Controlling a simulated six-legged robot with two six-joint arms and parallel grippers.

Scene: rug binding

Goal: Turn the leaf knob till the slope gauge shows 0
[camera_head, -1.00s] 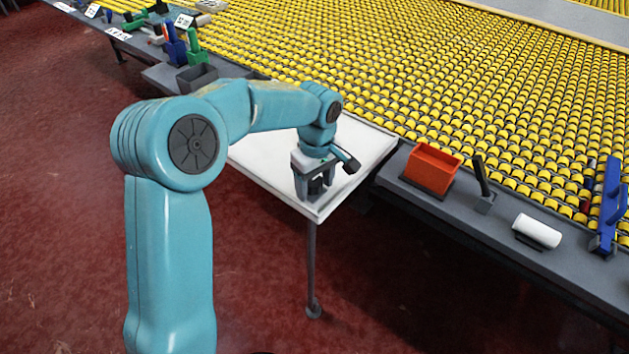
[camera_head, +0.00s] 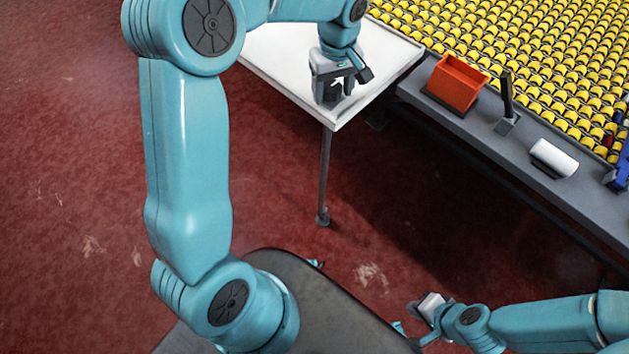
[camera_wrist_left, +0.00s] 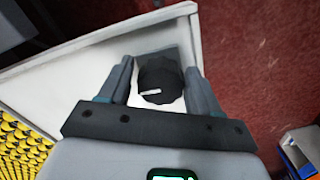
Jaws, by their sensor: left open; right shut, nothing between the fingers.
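The leaf knob (camera_wrist_left: 160,80) is round and black with a white pointer mark that points left in the left wrist view. It sits on a dark square plate on the white leaf (camera_wrist_left: 75,85). My left gripper (camera_head: 333,92) is over the near corner of the leaf (camera_head: 285,62) in the head view. Its fingers (camera_wrist_left: 159,66) are open, one on each side of the knob; I cannot tell whether they touch it. My right gripper (camera_head: 430,306) is shut and empty, low over the floor. I cannot make out the slope gauge or its reading.
A grey bench edge (camera_head: 470,125) right of the leaf carries an orange bin (camera_head: 456,84), a dark upright tool (camera_head: 507,100) and a white roll (camera_head: 554,157). Yellow rollers (camera_head: 560,50) lie behind. The red floor before the leaf is clear around its leg (camera_head: 325,175).

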